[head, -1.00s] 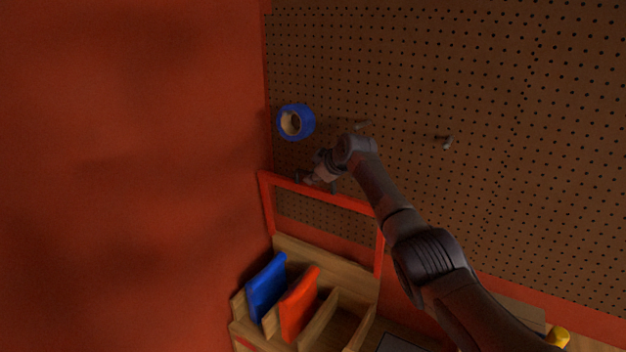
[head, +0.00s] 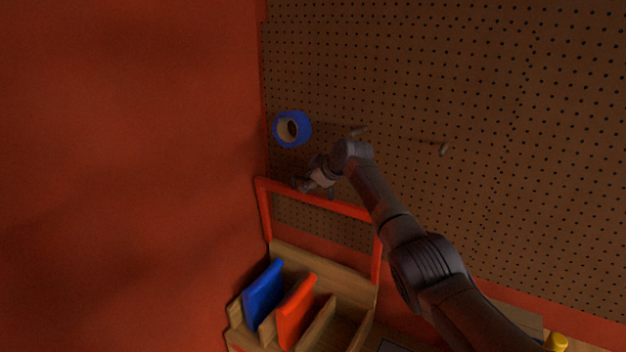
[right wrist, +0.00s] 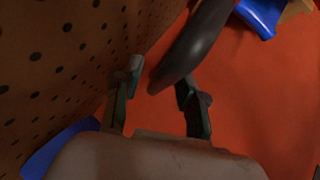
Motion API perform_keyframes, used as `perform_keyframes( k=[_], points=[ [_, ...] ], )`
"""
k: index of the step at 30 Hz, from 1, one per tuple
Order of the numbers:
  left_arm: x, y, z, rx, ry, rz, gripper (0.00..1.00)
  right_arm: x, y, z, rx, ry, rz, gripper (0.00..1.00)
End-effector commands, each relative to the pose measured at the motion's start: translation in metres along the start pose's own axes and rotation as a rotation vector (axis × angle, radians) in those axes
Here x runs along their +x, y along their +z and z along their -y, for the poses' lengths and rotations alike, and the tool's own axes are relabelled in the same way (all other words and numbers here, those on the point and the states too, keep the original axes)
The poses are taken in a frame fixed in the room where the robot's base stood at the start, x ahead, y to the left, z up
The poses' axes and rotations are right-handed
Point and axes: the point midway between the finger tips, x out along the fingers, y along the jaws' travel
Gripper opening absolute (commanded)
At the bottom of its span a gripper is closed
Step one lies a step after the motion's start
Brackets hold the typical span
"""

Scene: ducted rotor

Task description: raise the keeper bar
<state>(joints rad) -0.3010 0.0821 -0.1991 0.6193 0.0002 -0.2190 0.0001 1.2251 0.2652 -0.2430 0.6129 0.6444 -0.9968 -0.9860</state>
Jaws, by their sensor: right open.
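The keeper bar appears to be the red frame whose top bar (head: 340,205) runs across above the wooden rack, with a red upright at each end. It stands raised against the pegboard. My right gripper (head: 303,185) is at the left part of this top bar, with its open jaws close to it. In the right wrist view a dark rounded bar (right wrist: 190,45) comes down from the top, its lower end between or just beyond the open fingertips (right wrist: 158,82). I cannot tell whether they touch it. My left gripper is in neither view.
The wooden rack (head: 355,292) holds a blue book-like slab (head: 263,293) and a red one (head: 296,312). A blue tape roll (head: 304,127) hangs on the pegboard (head: 520,130) above my gripper, near pegs (head: 444,149). The red wall (head: 130,170) stands close on the left.

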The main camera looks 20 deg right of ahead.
Motion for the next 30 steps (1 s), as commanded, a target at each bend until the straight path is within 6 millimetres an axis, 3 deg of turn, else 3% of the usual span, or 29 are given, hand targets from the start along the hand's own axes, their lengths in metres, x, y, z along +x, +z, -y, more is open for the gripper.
perform_keyframes(
  k=[8,21,30],
  points=[
    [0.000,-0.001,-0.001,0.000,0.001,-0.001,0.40,-0.021,0.001,-0.001,-0.002,0.002,0.000,0.41],
    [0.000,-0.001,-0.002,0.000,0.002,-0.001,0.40,-0.101,0.001,0.000,-0.002,0.003,0.001,0.41],
    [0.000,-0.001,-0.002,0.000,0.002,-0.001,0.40,-0.120,0.000,0.000,0.000,0.001,0.000,0.41]
  ],
)
